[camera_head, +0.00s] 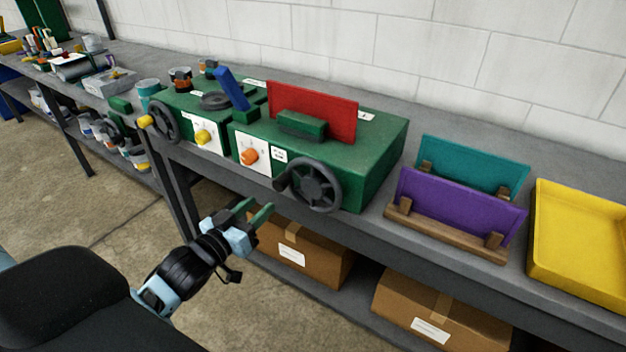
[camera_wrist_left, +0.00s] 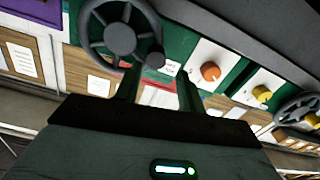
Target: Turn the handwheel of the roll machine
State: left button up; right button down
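A green machine (camera_head: 375,165) with a red sheet (camera_head: 320,108) standing on top sits on the grey bench. Its dark spoked handwheel (camera_head: 315,185) is on the front face, with a dark crank knob (camera_head: 282,184) at its left rim. My left gripper (camera_head: 257,208) is open and empty, in front of the bench, left of and below the handwheel. In the left wrist view, the handwheel (camera_wrist_left: 120,38) is ahead of the fingers (camera_wrist_left: 158,74), and its knob (camera_wrist_left: 155,60) lines up with the gap between them. No contact shows. My right gripper is not in view.
A second green machine section (camera_head: 185,105) has a blue lever (camera_head: 231,88) and a handwheel (camera_head: 163,122) with a yellow knob. Purple (camera_head: 455,212) and teal (camera_head: 475,168) panels and a yellow tray (camera_head: 580,235) stand to the right. Cardboard boxes (camera_head: 300,252) lie below the bench.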

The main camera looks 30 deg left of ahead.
aim_at(277, 186)
pick_arm(q)
jog(key=shift+w+d+r, duration=0.15)
jog(key=shift+w+r, duration=0.3)
jog(key=shift+r, duration=0.1)
jog(key=shift+w+d, duration=0.15)
jog(key=shift+w, duration=1.75)
jog(key=shift+w+d, duration=0.15)
jog(key=shift+w, duration=1.7)
grip_shut()
